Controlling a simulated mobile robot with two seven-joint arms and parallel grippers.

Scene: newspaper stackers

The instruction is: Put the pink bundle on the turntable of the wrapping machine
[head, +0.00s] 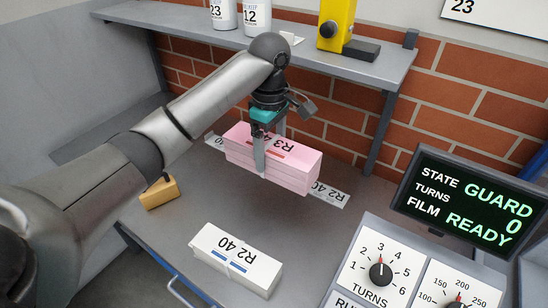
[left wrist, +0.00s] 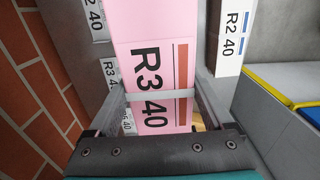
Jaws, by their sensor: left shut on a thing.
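The pink bundle (head: 290,172) is a long block with an R3 label, tied with a white strap. My left gripper (head: 268,148) reaches down from above with its fingers on the bundle's two long sides, shut on it. The left wrist view shows the bundle (left wrist: 140,30) between the two fingers (left wrist: 158,95). It appears to be held a little above the grey bench (head: 190,205), in front of the brick wall. The wrapping machine's turntable is not visible. A control panel with dials (head: 375,268) is at the lower right. My right gripper is not in view.
A white R2 40 bundle (head: 236,260) lies at the bench's front. Paper labels (head: 328,194) lie under and beside the pink bundle. A yellow block (head: 159,193) is at left. A shelf (head: 350,58) overhangs behind. The screen (head: 466,205) reads GUARD, 0, READY.

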